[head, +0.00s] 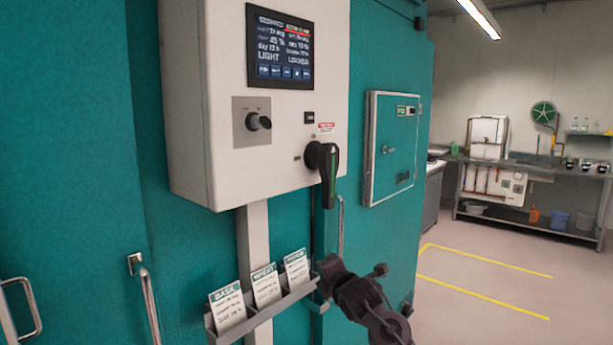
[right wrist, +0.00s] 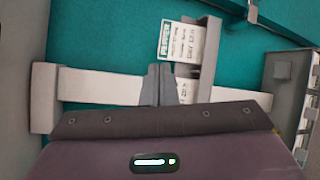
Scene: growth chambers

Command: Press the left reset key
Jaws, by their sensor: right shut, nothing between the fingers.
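A white control box (head: 190,110) is fixed on the teal chamber front in the head view. It carries a dark screen (head: 280,48) with a row of small blue keys along its bottom; their labels are too small to read. Below are a black knob on a grey plate (head: 251,122), a small black element (head: 310,117) and a black handle with a green stripe (head: 325,168). I cannot tell which is the left reset key. My right gripper (right wrist: 160,84) is shut and empty in the right wrist view, near the card rack. My left gripper is not in view.
A grey rack (head: 262,312) holds several cards below the box; a card (right wrist: 181,42) shows in the right wrist view. A teal door (head: 391,148) stands right of the box. Metal handles (head: 147,300) stick out lower left. Open floor (head: 470,270) lies at right.

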